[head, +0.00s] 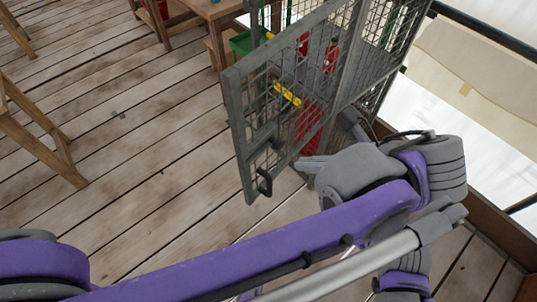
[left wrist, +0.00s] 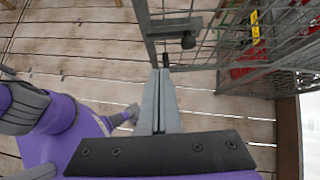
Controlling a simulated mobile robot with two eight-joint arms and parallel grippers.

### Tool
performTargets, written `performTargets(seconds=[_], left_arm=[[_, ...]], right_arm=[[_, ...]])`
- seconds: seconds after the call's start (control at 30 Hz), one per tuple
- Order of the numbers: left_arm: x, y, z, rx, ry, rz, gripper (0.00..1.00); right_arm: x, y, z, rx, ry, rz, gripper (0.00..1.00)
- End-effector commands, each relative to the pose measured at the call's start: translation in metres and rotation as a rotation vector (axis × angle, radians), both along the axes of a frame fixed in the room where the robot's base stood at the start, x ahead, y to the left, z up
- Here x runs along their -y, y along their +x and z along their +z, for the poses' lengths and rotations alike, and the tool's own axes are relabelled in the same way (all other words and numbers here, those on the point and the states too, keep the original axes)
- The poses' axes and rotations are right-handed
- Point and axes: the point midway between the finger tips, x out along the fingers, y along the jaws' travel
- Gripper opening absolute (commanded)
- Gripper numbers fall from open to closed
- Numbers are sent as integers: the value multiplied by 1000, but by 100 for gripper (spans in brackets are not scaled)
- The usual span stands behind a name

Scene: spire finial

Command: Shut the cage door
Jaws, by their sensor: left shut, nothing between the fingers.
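The cage door (head: 236,120) is a grey metal frame with wire mesh and stands swung open from the cage (head: 385,30). A black handle (head: 264,183) sits low near its free edge. My left gripper (head: 303,163) is shut and empty, just right of the door's lower part. In the left wrist view, the shut fingers (left wrist: 160,75) point at the door's frame (left wrist: 143,25), with their tips close to a dark fitting. I cannot tell whether they touch. My right gripper is not in view.
Red cylinders (head: 331,55) and a yellow strip (head: 287,94) show through the mesh. A green bin (head: 243,43) and a wooden table (head: 215,10) stand behind the door. Wooden legs (head: 45,145) stand at the left. The plank floor (head: 130,150) between is mostly clear.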

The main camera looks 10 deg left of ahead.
Motion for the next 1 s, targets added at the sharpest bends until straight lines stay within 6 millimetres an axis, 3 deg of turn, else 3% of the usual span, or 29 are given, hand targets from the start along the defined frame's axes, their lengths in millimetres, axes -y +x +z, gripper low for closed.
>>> performTargets(seconds=[0.17, 0.6, 0.8, 1.0], left_arm=[[-9, 5, -9, -3, 10, -4, 0], [-66, 35, -71, -2, 8, -1, 0], [-90, 47, -68, -2, 7, -2, 0], [-97, 52, -69, -1, 6, -5, 0]], right_arm=[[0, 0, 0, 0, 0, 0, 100], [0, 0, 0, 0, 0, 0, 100], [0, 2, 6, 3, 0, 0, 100], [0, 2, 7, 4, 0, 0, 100]])
